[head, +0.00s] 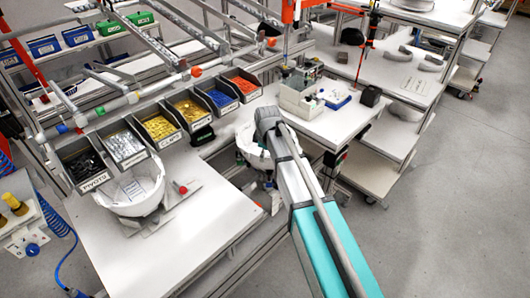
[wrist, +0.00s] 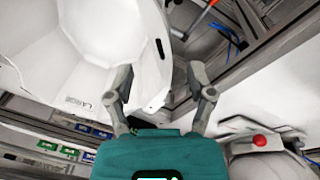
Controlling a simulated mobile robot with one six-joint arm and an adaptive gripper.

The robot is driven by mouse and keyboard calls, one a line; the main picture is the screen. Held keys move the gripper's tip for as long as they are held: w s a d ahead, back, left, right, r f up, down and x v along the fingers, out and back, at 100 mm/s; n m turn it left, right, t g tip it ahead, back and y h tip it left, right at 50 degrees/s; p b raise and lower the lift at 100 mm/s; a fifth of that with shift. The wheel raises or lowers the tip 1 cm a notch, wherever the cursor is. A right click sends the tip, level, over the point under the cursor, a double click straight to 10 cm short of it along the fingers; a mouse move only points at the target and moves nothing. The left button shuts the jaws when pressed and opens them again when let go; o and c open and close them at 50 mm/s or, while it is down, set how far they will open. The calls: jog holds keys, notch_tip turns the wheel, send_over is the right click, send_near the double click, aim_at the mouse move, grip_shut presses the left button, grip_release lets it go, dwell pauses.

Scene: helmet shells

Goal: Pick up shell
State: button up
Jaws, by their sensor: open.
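A white helmet shell (head: 249,150) is partly hidden behind my arm in the head view. In the wrist view the same white shell (wrist: 85,45) fills the upper left, close to the fingers. My gripper (wrist: 160,68) is open, and the edge of this shell shows between its two fingers. I cannot tell whether either finger touches it. In the head view my gripper is mostly hidden by the arm.
A row of parts bins (head: 162,122) hangs over the left worktable (head: 215,212). A fixture with a red knob (head: 182,189) stands beside the second shell. A bench (head: 335,122) with small equipment is behind my arm. The grey floor at right is clear.

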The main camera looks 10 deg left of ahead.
jog(key=shift+f, duration=0.1)
jog(key=shift+w+a+f+b, duration=0.15)
jog(key=shift+f+b, duration=0.7)
jog(key=shift+w+a+f+b, duration=0.1)
jog(key=shift+f+b, duration=0.7)
jog(key=shift+b, duration=0.05)
jog(key=shift+w+a+f+b, duration=0.15)
jog(key=shift+f+b, duration=0.7)
grip_shut()
